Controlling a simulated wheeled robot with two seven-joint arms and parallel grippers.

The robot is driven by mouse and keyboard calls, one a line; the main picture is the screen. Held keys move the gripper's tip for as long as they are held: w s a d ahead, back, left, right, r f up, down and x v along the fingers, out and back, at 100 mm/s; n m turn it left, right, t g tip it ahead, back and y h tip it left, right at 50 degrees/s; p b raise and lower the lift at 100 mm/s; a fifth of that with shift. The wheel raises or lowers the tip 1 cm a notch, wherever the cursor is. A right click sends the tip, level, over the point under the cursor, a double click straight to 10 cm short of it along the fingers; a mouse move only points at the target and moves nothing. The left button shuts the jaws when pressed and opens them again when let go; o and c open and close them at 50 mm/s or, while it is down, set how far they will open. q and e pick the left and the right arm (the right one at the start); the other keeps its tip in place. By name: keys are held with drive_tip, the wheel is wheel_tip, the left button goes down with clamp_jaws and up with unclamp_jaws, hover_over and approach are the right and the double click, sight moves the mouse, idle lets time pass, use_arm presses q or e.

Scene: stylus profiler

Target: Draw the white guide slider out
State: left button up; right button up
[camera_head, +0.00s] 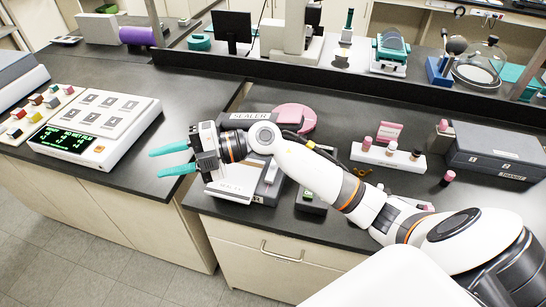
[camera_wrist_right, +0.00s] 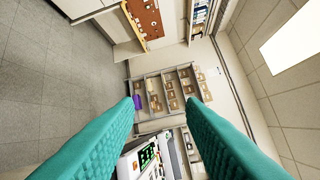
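Behind the gripper is a grey machine labelled SEALER (camera_head: 250,117), partly hidden by my right arm. A white plate-like part (camera_head: 230,194) shows low at the sealer's front left, below the gripper. It may be the white guide slider, but I cannot tell for sure. My left gripper is not in view.
A white control panel (camera_head: 125,140) with a green display sits on the left counter. A pink disc (camera_head: 295,117) lies behind the sealer. A white rack (camera_head: 388,157) with small bottles and a grey case (camera_head: 500,152) stand at the right. Floor shows at lower left.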

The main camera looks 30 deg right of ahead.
drive_tip(key=w+d+f+n+g+h, duration=0.2)
drive_tip(key=d+f+g+h, duration=0.1)
drive_tip(key=d+f+h, duration=0.2)
drive_tip(key=d+m+g+h, duration=0.4)
drive_tip(key=d+h, duration=0.7)
drive_tip(key=d, duration=1)
drive_tip(key=shift+m+t, duration=0.4)
drive_tip(key=shift+t, duration=0.3)
wheel_tip(320, 180, down, 11)
drive_tip(key=p, duration=0.4)
drive_tip(key=shift+r, duration=0.15)
drive_tip(key=shift+f, duration=0.45)
drive_tip(key=shift+c, duration=0.4)
clamp_jaws()
